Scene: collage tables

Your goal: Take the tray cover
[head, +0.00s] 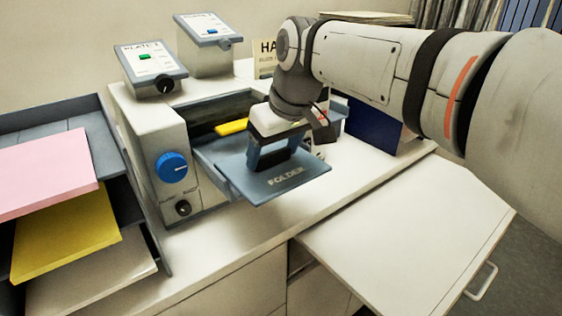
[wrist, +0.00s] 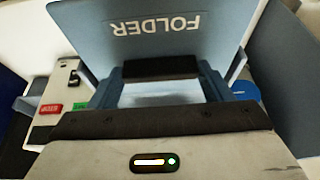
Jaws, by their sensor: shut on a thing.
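A flat blue-grey cover lettered FOLDER (head: 260,190), which I take to be the tray cover, lies about level in front of the pale machine's opening. Its lettered face shows upside down in the wrist view (wrist: 195,45). My gripper (head: 275,155) is above the cover, shut on its raised grip part; a dark bar shows between the fingers in the wrist view (wrist: 160,67). The exact contact is partly hidden by the gripper. Whether the cover rests on the machine or hangs clear, I cannot tell.
The pale machine (head: 128,118) has a blue knob (head: 173,167) and a yellow piece (head: 232,127) in its opening. Stacked trays at left hold pink (head: 45,172) and yellow (head: 65,235) sheets. A bare pale leaf (head: 400,235) lies front right.

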